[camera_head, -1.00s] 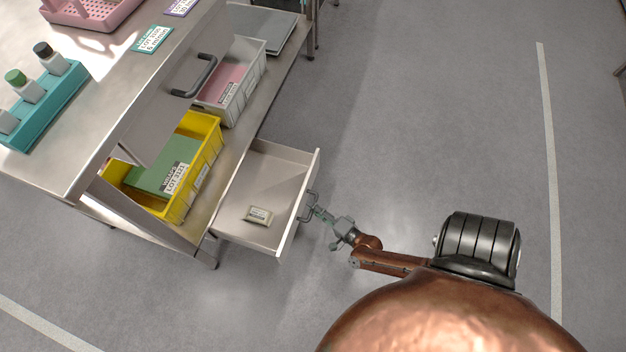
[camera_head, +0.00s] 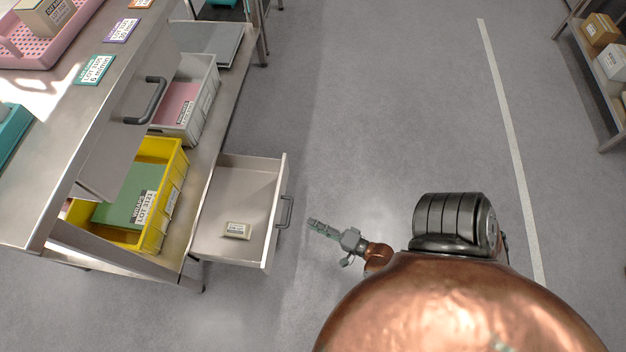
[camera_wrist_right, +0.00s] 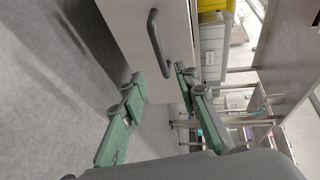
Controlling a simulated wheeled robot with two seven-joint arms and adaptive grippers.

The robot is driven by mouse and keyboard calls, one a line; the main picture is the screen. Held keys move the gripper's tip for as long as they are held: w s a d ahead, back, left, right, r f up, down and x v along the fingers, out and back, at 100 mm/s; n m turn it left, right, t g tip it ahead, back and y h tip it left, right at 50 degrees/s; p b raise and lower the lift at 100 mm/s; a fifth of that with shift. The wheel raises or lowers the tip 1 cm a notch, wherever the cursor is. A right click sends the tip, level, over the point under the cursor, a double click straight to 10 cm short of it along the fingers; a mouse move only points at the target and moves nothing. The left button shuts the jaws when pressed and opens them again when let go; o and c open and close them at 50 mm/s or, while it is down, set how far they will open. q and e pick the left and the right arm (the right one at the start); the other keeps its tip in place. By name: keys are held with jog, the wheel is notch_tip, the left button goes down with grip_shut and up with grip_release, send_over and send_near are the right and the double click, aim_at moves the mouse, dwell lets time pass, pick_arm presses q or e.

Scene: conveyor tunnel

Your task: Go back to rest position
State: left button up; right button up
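My right gripper (camera_head: 318,226) is just to the right of the open drawer (camera_head: 204,222), apart from its handle (camera_head: 286,212). In the right wrist view the two green fingers of the right gripper (camera_wrist_right: 158,80) are spread with nothing between them, and the drawer handle (camera_wrist_right: 155,42) is ahead of them. A small pale labelled box (camera_head: 237,230) lies on the drawer floor. My left gripper is not in either view.
The steel workbench (camera_head: 75,130) is on the left, with a yellow bin (camera_head: 160,228) and a grey bin (camera_head: 205,105) on its lower shelf. A shelf with boxes (camera_head: 603,30) stands at the upper right. Grey floor (camera_head: 400,110) between them is clear.

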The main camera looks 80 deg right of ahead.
dwell(0.3)
